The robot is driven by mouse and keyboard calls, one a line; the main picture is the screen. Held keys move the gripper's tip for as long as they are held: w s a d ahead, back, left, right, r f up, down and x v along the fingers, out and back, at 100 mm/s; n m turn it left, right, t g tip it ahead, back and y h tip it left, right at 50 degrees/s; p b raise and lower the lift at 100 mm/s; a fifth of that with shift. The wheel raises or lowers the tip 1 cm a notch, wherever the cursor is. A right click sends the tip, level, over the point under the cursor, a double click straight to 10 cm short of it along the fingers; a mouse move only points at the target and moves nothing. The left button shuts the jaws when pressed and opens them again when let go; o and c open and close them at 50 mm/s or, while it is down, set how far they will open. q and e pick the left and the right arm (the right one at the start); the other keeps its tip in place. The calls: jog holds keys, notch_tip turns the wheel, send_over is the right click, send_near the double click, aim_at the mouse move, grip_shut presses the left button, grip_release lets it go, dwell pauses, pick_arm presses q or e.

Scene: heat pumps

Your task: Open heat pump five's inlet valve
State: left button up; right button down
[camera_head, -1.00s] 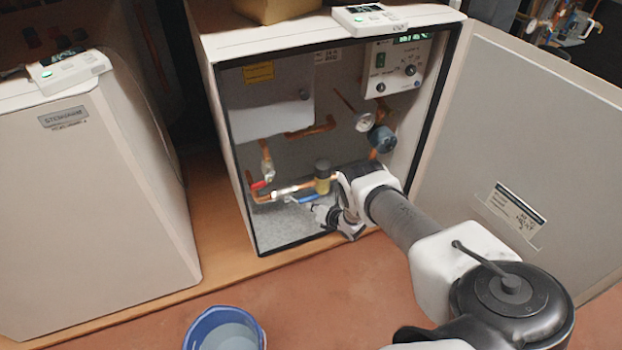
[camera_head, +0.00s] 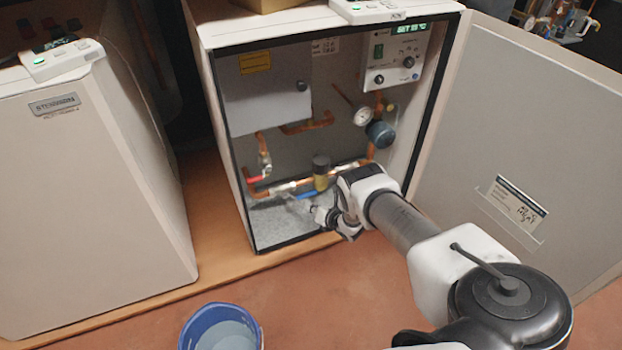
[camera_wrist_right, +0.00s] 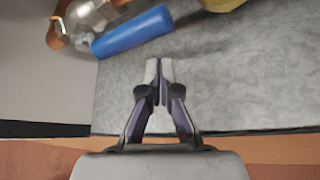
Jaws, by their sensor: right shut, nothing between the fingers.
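The open heat pump cabinet (camera_head: 318,42) stands in the middle of the head view, its copper pipes exposed. A valve with a blue handle (camera_head: 306,195) sits low inside on the pipe. In the right wrist view the blue handle (camera_wrist_right: 132,32) lies at upper left, beside a metal fitting. A red-handled valve (camera_head: 255,179) is just up and left of it. My right gripper (camera_head: 314,211) is inside the cabinet's lower front. In the right wrist view the right gripper (camera_wrist_right: 158,68) is shut and empty, apart from the blue handle. My left gripper is not in view.
The cabinet door (camera_head: 530,130) hangs open to the right. A second closed cabinet (camera_head: 90,190) stands at left. A blue bucket (camera_head: 222,328) sits on the floor in front. A brass-coloured part (camera_head: 321,172) and a gauge (camera_head: 363,117) are on the pipes.

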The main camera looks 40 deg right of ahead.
jog(key=s+a+r+p, duration=0.2)
jog(key=s+r+p, duration=0.1)
jog(key=s+p, duration=0.4)
jog(key=shift+s+a+r, duration=0.25)
jog(key=shift+s+r, duration=0.05)
jog(key=shift+s, duration=0.6)
